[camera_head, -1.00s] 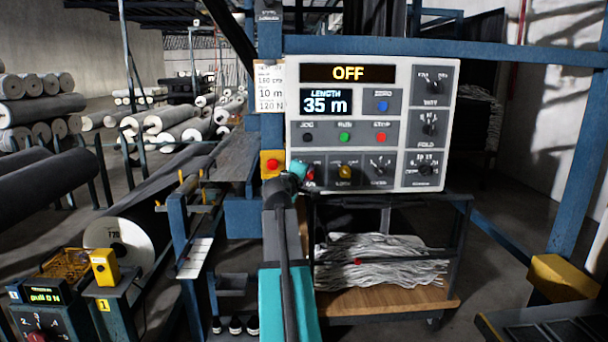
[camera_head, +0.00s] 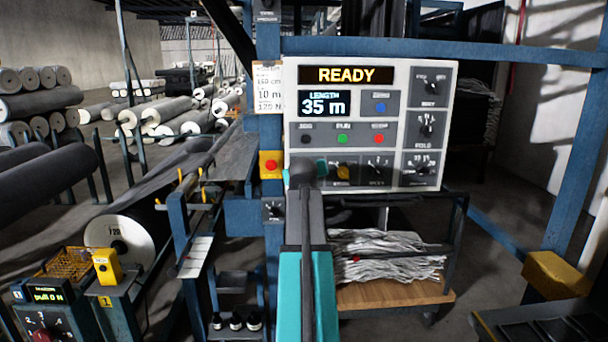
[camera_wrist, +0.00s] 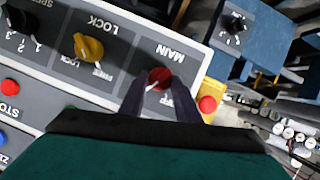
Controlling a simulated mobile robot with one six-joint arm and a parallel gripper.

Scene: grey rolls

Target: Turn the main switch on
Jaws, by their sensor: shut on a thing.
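The control panel (camera_head: 390,75) is a pale box, and its top display (camera_head: 349,75) reads READY. The main switch (camera_wrist: 160,77) is a red knob with a white pointer mark, under the label MAIN in the wrist view. My gripper (camera_wrist: 160,90) is shut on this knob, with one dark finger on each side. In the head view my arm and gripper (camera_head: 303,172) cover the main switch at the panel's lower left. The yellow LOCK knob (camera_wrist: 88,47) sits beside it and also shows in the head view (camera_head: 343,172).
A red button on a yellow box (camera_head: 270,165) stands just left of the panel and close to my gripper. It also shows in the wrist view (camera_wrist: 208,103). JOG, RUN and STOP buttons (camera_head: 342,139) lie above. A blue post and beam (camera_head: 480,50) frame the panel.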

